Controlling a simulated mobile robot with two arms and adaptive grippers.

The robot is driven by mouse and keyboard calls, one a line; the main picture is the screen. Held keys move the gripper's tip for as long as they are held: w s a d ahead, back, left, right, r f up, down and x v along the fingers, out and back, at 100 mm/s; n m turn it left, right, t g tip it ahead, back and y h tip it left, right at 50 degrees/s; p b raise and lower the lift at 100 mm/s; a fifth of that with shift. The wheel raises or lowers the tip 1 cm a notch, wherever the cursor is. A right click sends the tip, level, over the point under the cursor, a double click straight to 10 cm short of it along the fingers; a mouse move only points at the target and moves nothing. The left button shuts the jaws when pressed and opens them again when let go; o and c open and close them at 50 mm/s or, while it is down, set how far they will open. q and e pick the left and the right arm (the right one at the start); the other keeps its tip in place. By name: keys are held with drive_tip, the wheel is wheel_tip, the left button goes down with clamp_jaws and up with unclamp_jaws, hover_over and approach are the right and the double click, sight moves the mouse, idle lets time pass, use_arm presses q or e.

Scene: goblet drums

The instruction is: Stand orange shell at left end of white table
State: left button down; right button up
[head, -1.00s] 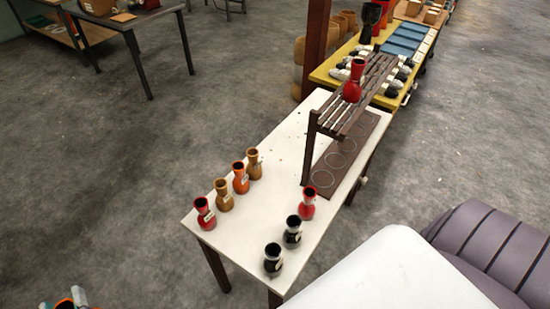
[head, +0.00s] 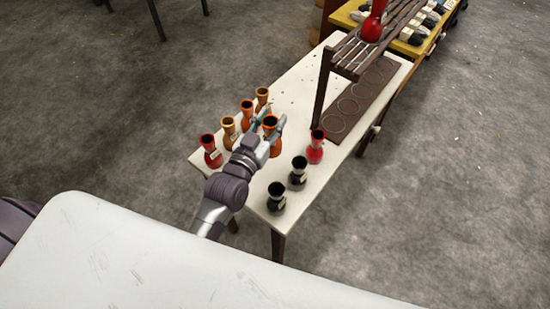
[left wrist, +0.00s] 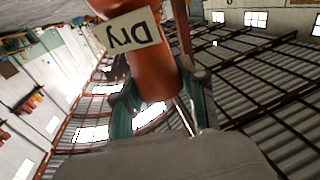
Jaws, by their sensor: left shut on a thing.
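My left gripper (head: 268,128) is shut on an orange shell (head: 270,140), a goblet-shaped drum body with a dark open mouth. It is upright over the left part of the white table (head: 300,104); I cannot tell whether its foot touches the top. In the left wrist view the orange shell (left wrist: 153,70) sits between the teal fingers and bears a label reading "Dry". My right gripper is not in view.
On the table's near side stand a red shell (head: 316,152) and two black shells (head: 298,178) (head: 276,204). A slatted brown rack (head: 352,55) with a red shell (head: 372,27) rises over a brown ringed mat (head: 345,118). A yellow table (head: 345,14) is beyond.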

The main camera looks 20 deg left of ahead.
use_arm(q)
drive_tip(key=w+f, duration=0.1)
drive_tip(key=w, duration=0.7)
wheel_tip(320, 180, down, 10)
drive_tip(key=shift+a+m+h+b, duration=0.2)
drive_tip(key=shift+m+h+b, duration=0.1)
drive_tip(key=shift+b, duration=0.15)
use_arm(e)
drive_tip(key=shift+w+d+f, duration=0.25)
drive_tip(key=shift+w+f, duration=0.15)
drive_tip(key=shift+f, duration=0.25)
use_arm(q)
drive_tip(key=shift+f, duration=0.1)
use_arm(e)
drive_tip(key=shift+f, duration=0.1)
use_arm(q)
drive_tip(key=c, duration=1.1)
unclamp_jaws()
drive_tip(key=shift+f, duration=0.15)
drive_tip(key=o, duration=0.5)
drive_tip(key=shift+c, duration=0.2)
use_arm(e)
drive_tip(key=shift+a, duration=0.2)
